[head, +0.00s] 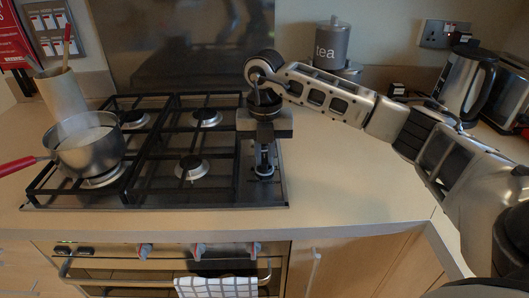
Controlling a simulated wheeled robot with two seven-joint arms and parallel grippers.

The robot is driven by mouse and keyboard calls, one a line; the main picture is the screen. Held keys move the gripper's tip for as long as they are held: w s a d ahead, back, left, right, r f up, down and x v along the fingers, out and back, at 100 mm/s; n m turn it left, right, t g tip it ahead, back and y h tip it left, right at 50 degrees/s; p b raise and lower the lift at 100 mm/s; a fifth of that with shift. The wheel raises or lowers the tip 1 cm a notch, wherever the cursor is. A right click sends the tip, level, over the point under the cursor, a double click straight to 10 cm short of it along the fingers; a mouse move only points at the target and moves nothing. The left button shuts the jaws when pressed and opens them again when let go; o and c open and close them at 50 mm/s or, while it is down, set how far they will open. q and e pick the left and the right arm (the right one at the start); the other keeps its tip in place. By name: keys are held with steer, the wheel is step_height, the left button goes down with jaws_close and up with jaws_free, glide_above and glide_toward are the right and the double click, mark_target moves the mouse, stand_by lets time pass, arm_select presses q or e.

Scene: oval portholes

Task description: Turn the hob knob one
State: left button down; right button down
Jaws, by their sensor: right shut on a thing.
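The black gas hob (150,203) is set into the worktop, with black pan supports and several burners. My right arm comes in from the right, and its gripper (264,163) points down over the right side of the hob. Its fingers are shut on a small hob knob (264,172), which is largely hidden by the gripper. Any other knobs behind the gripper are hidden, and I cannot read the knob's angle. My left gripper is not in view.
A steel pan (88,152) with a red handle (20,166) stands on the left front burner. A utensil pot (62,95) is behind it. A tea tin (331,45) and a kettle (466,85) stand at the back right. The worktop (345,195) right of the hob is clear.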

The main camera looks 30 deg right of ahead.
mark_target(265, 158)
stand_by(0.4)
steer(key=c, duration=1.4)
jaws_free()
steer(key=shift+c, duration=0.2)
arm_select(q)
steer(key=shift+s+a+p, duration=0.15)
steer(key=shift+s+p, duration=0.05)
steer(key=shift+p, duration=0.25)
arm_select(e)
step_height(265, 158, up, 16)
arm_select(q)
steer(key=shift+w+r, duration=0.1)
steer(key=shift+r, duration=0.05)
